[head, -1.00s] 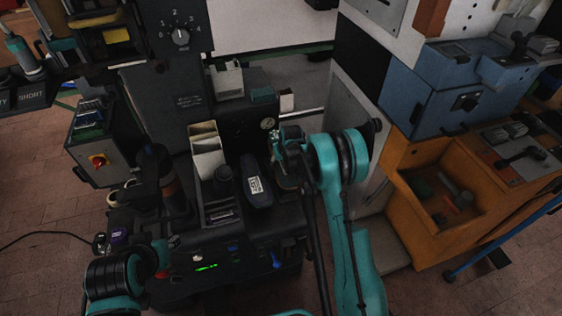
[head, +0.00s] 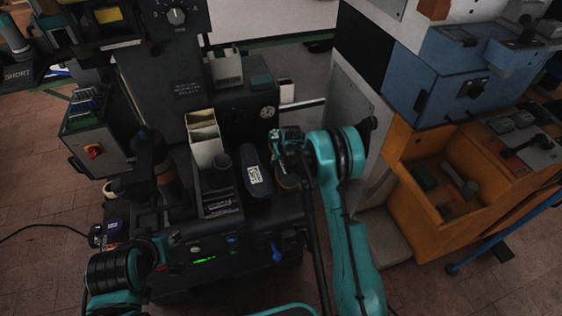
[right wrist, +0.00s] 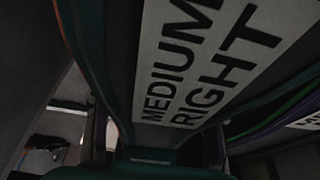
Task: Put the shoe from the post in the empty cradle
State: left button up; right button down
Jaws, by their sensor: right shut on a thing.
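A dark, rounded shoe with a white label (head: 257,176) stands tilted near the middle of the black machine in the head view. My right gripper (head: 278,158) is at its right side and shut on it; the fingertips are partly hidden. The right wrist view is filled by a close dark surface with a label reading MEDIUM RIGHT (right wrist: 195,65), apparently the shoe. My left gripper (head: 174,240) is low at the left over the machine front, small and dark, and its opening is unclear. I cannot tell which part is the post or the empty cradle.
Cream open bins (head: 204,138) stand left of the shoe. A dark slotted holder (head: 218,206) is just beside it. A gauge (head: 267,112) sits behind. A blue machine (head: 440,75) and an orange tray (head: 400,190) stand at the right.

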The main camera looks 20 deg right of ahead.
jog(key=shift+f, duration=0.1)
dwell(0.6)
jog(key=shift+c, duration=2.4)
grip_release()
jog(key=v, duration=1.2)
